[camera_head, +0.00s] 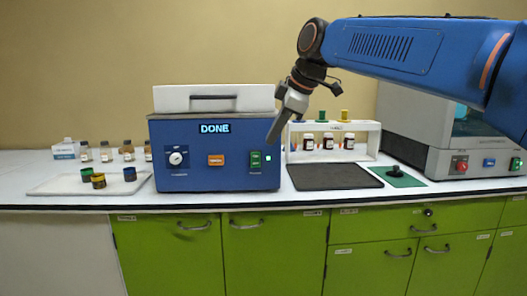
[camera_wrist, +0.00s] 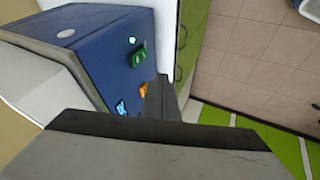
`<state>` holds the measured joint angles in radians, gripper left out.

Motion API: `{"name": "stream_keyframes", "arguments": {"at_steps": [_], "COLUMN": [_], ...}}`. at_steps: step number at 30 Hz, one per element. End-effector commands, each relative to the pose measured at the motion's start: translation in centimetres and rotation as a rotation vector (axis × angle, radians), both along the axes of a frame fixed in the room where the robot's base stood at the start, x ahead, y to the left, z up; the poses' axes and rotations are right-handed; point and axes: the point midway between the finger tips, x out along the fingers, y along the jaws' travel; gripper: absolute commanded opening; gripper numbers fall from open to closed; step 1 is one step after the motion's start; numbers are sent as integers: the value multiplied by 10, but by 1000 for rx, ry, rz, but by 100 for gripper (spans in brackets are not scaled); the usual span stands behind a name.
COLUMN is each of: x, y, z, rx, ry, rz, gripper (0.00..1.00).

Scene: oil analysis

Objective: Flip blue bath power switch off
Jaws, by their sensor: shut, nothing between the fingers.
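The blue bath (camera_head: 215,160) stands on the bench with a white lid on top and a display reading DONE. Its green power switch (camera_head: 256,161) is at the right of the front panel, with a lit green light beside it. In the wrist view the blue bath (camera_wrist: 92,50) is at upper left, with the green switch (camera_wrist: 138,57) and light on its face. My gripper (camera_head: 272,138) is shut and empty, pointing down just above and right of the switch. In the wrist view its tip (camera_wrist: 160,95) is near the front panel. I cannot tell whether it touches.
An orange button (camera_head: 216,160) and a dial (camera_head: 177,157) are also on the panel. A white rack (camera_head: 372,140) with bottles and a dark mat (camera_head: 334,177) lie to the right. A tray (camera_head: 60,184) with small cups is at left.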

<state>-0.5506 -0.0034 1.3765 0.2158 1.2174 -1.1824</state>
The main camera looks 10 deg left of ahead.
Motion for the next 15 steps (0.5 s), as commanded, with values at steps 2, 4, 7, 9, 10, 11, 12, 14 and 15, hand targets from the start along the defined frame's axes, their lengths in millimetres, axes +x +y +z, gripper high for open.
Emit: {"name": "stream_keyframes", "arguments": {"at_steps": [2, 4, 7, 9, 10, 11, 12, 14, 15], "x": [2, 5, 10, 14, 16, 18, 20, 24, 26], "y": [3, 7, 14, 19, 22, 24, 27, 32, 35], "z": [-6, -13, -27, -37, -42, -46, -52, -61, -67], "rx": [-1, -2, -2, -1, -1, -1, -2, -2, -2], "ry": [2, 3, 3, 3, 4, 4, 4, 3, 3], "rz": [0, 1, 0, 0, 0, 0, 1, 1, 1], "gripper": [0, 0, 0, 0, 0, 0, 0, 0, 0]}}
